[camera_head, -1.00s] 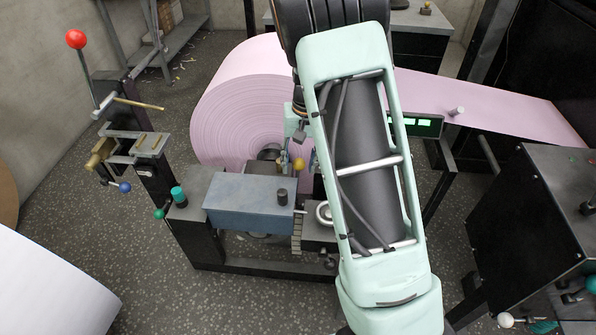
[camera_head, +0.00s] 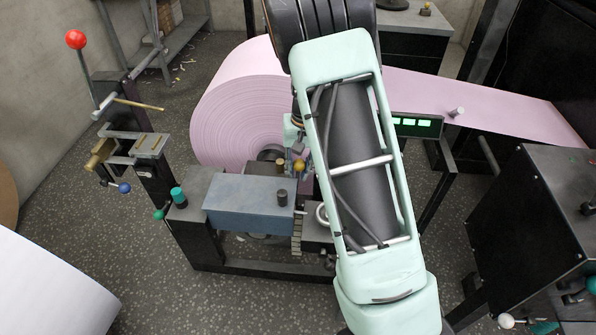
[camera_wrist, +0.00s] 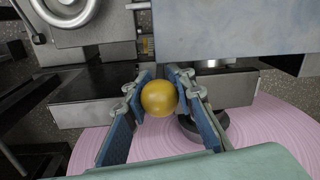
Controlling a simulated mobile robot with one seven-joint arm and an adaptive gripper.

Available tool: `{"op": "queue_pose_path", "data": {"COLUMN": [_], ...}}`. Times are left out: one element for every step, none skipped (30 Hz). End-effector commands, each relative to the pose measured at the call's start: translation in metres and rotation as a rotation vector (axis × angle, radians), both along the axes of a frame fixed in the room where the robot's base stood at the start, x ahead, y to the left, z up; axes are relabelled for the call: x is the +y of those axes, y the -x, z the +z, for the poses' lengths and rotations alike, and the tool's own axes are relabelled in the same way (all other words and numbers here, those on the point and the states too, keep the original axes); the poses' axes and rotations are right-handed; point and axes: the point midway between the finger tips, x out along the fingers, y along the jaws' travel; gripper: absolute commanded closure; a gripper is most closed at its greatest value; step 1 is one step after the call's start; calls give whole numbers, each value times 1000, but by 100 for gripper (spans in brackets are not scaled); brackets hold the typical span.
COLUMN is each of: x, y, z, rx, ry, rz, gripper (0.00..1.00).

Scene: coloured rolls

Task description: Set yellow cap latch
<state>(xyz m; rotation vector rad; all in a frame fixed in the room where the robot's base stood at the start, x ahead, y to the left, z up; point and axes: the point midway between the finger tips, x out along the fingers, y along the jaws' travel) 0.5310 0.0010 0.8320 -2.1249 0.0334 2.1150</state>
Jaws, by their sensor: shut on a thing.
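The yellow cap (camera_wrist: 159,98) is a round ball-like knob. In the wrist view it sits between the two blue-padded fingers of my gripper (camera_wrist: 162,100), which is shut on it. In the head view the yellow cap (camera_head: 299,165) shows as a small ball behind the blue-grey box, beside my arm. The fingers are mostly hidden there by my arm. The latch part under the cap is hidden in both views.
A large pink roll (camera_head: 240,105) stands behind the machine, its sheet running right. A blue-grey box (camera_head: 248,195) is close in front of the cap. A red-knobbed lever (camera_head: 76,40) stands at left, and a black cabinet (camera_head: 535,235) at right. A round metal handwheel (camera_wrist: 66,8) shows in the wrist view.

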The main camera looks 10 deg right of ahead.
Motion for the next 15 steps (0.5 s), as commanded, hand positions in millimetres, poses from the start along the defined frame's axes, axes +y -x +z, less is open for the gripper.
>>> {"op": "queue_pose_path", "data": {"x": [0, 0, 0, 0, 0, 0, 0, 0, -1, -1, -2, -3, -4, -5, -7], "y": [0, 0, 0, 0, 0, 0, 0, 0, 0, 0, 0, 0, 0, 1, 1], "z": [0, 0, 0, 0, 0, 0, 0, 0, 0, 0, -1, -1, -2, -2, -3], "rx": [-1, -1, -1, -1, -1, -1, -1, -1, -2, -2, -4, -5, -8, -10, -14], "ry": [0, 0, 0, 0, 0, 0, 0, -1, -3, -5, -8, -13, -19, -25, -36], "rz": [0, 0, 0, 0, 0, 0, 0, 0, -1, -1, -2, -2, -3, -4, -5], "gripper": [100, 100, 100, 100, 100, 100, 100, 100, 100, 100, 100, 100, 100, 100, 100]}}
